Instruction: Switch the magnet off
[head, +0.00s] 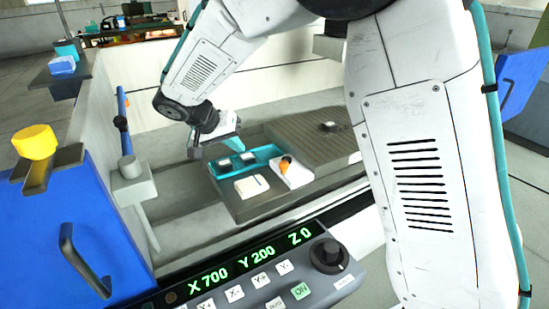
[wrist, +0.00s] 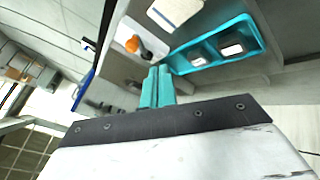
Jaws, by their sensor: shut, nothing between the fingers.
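The magnet appears to be the grey ribbed block (head: 325,150) on the machine bed. An orange-tipped lever (head: 286,164) sits on a white face at its near side; it also shows in the wrist view (wrist: 134,45). Which way the lever is set I cannot tell. My gripper (head: 234,144) is shut and empty, its teal fingers above the teal tray, to the left of the lever. In the wrist view my gripper (wrist: 157,88) has its fingertips close below the lever in the picture; I cannot tell whether they touch it.
A teal tray (head: 215,170) with white-topped pieces and a white plate (head: 251,186) lie beside the lever. A control panel (head: 346,262) with a green readout stands in front.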

